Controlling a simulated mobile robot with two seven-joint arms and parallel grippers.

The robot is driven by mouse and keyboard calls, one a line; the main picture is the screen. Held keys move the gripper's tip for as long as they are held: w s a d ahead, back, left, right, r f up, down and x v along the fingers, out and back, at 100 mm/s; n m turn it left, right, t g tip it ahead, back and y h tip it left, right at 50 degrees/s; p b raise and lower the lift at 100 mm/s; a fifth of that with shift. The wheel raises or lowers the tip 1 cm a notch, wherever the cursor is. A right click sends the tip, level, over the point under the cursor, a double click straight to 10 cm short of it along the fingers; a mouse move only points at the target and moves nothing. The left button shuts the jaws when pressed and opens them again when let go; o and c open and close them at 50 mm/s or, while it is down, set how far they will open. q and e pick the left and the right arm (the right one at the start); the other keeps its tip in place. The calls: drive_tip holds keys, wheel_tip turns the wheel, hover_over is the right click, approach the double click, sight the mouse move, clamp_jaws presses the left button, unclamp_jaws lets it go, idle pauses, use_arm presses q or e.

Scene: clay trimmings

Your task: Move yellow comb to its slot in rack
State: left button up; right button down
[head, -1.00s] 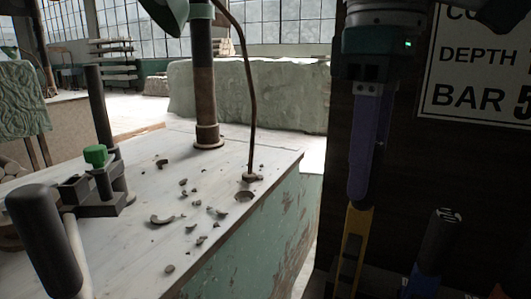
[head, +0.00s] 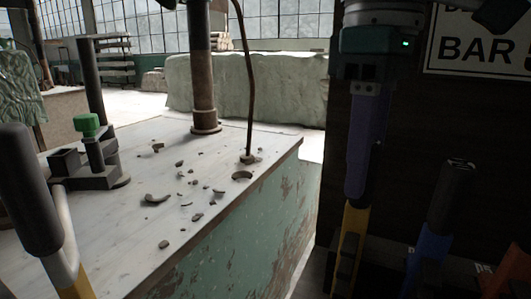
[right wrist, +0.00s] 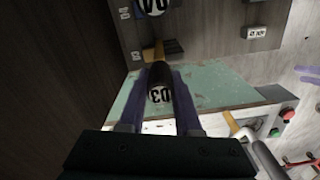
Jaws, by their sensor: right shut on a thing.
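My right gripper (head: 358,192), with purple fingers, points down and is shut on the yellow comb (head: 352,222). The comb hangs below the fingers, with dark parts along its yellow body; its lower end runs out of the head view. A tool with a black handle and blue body (head: 432,245) stands to the right of the comb. The dark rack area below is dim, and I cannot make out the comb's slot. My left gripper is out of view.
A pale-topped bench (head: 120,235) with clay trimmings lies to the left. A dark-knobbed lever (head: 28,185) stands at near left. A dark panel with a sign (head: 480,45) rises behind the gripper. A small partly readable label (head: 483,268) sits at lower right.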

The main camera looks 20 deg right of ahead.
drive_tip(key=c, duration=0.5)
unclamp_jaws()
wheel_tip(320, 180, up, 10)
drive_tip(key=p, duration=0.7)
drive_tip(key=shift+r, duration=0.1)
